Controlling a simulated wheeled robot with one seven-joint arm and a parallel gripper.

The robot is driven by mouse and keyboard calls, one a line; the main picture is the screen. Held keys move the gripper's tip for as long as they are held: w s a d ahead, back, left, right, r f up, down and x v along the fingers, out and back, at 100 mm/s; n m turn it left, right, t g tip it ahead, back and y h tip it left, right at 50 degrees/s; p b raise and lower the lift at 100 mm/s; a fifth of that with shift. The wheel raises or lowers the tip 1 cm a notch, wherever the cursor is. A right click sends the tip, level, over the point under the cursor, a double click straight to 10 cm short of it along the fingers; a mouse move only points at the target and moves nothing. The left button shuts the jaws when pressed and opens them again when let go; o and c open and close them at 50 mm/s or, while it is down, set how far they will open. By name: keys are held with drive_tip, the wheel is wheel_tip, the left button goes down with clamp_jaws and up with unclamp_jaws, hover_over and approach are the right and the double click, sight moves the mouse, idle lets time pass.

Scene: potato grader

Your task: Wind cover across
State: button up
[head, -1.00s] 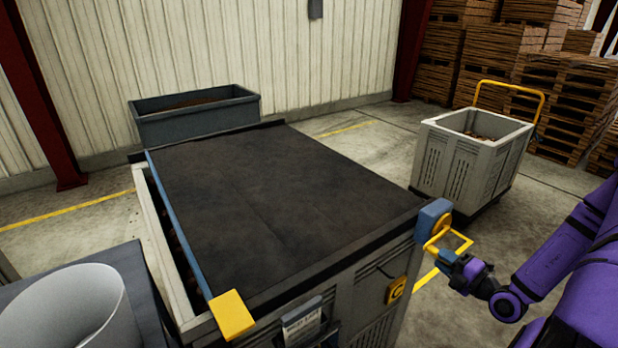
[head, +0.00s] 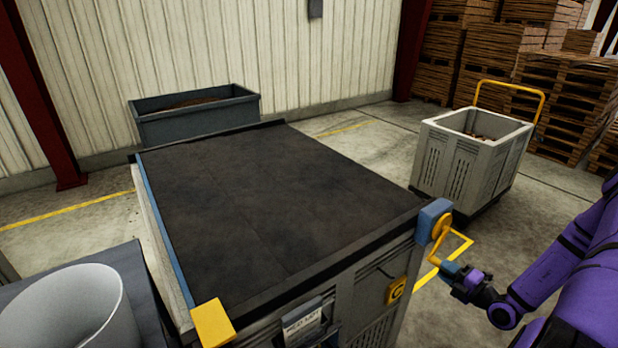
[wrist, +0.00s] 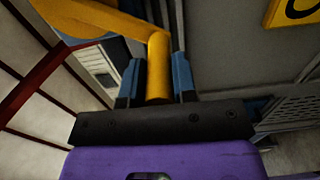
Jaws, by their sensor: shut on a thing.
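The dark cover (head: 270,205) lies flat over the top of the large grey box (head: 350,290). Its blue leading bar (head: 165,235) lies along the box's left rim, with a yellow end piece (head: 212,322) at the near corner. A yellow crank (head: 440,238) sits on a blue housing (head: 431,215) at the right near corner. My gripper (head: 453,270) is shut on the crank's handle, to the lower right of the housing. In the wrist view the yellow handle (wrist: 159,70) stands between my blue fingers. Whatever lies under the cover is hidden.
A white bucket (head: 65,310) stands on a dark surface at the lower left. A dark trough (head: 195,120) stands behind the box. A grey crate cart (head: 465,165) with a yellow push handle stands at the right. Stacked wooden crates (head: 560,95) fill the back right.

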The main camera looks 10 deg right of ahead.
drive_tip(key=shift+y, duration=0.3)
drive_tip(key=shift+w+d+f, duration=0.25)
drive_tip(key=shift+w+d, duration=0.25)
drive_tip(key=shift+d, duration=0.25)
drive_tip(key=shift+w+d+f, duration=0.2)
drive_tip(key=shift+w+d, duration=0.35)
drive_tip(key=shift+d, duration=0.15)
drive_tip(key=shift+w+d+f, duration=0.25)
drive_tip(key=shift+w+d, duration=0.25)
drive_tip(key=shift+d, duration=0.25)
drive_tip(key=o, duration=1.3)
drive_tip(key=shift+s, duration=0.15)
drive_tip(key=v, duration=2.3)
drive_tip(key=shift+s+a, duration=0.1)
drive_tip(key=shift+a, duration=0.05)
